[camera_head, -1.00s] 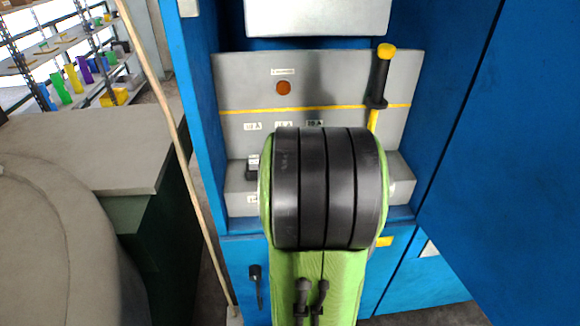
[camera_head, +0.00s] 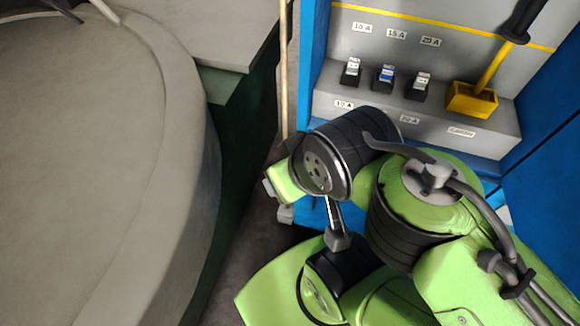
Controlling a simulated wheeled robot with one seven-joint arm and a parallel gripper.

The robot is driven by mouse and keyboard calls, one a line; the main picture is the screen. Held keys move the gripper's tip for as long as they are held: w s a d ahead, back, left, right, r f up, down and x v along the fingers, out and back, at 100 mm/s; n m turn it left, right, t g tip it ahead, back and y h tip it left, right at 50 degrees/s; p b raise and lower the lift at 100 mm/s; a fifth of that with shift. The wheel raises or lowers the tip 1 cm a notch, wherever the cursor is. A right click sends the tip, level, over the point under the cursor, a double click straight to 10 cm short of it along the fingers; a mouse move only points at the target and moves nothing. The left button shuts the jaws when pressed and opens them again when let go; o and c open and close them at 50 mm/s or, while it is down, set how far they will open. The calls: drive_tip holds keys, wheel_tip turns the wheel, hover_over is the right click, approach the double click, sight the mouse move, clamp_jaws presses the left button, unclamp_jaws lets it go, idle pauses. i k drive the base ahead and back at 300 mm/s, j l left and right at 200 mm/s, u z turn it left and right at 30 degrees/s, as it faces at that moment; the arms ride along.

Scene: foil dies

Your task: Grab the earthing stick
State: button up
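A long, thin tan pole (camera_head: 284,75), which I take to be the earthing stick, stands upright by the left edge of the blue cabinet in the head view. Its top is out of frame, and its lower part passes behind my arm. The end of my arm, with my gripper (camera_head: 277,184), is close to the pole's lower visible part. The fingers cannot be made out, and I cannot tell whether they touch the pole.
The blue cabinet (camera_head: 316,45) holds a grey panel with small switches (camera_head: 386,78) and a black-gripped lever in a yellow block (camera_head: 472,100). A grey counter (camera_head: 215,30) on a dark green base and a large round grey surface (camera_head: 90,170) fill the left.

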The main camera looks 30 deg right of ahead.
sight(517, 34)
drive_tip(key=z, duration=2.4)
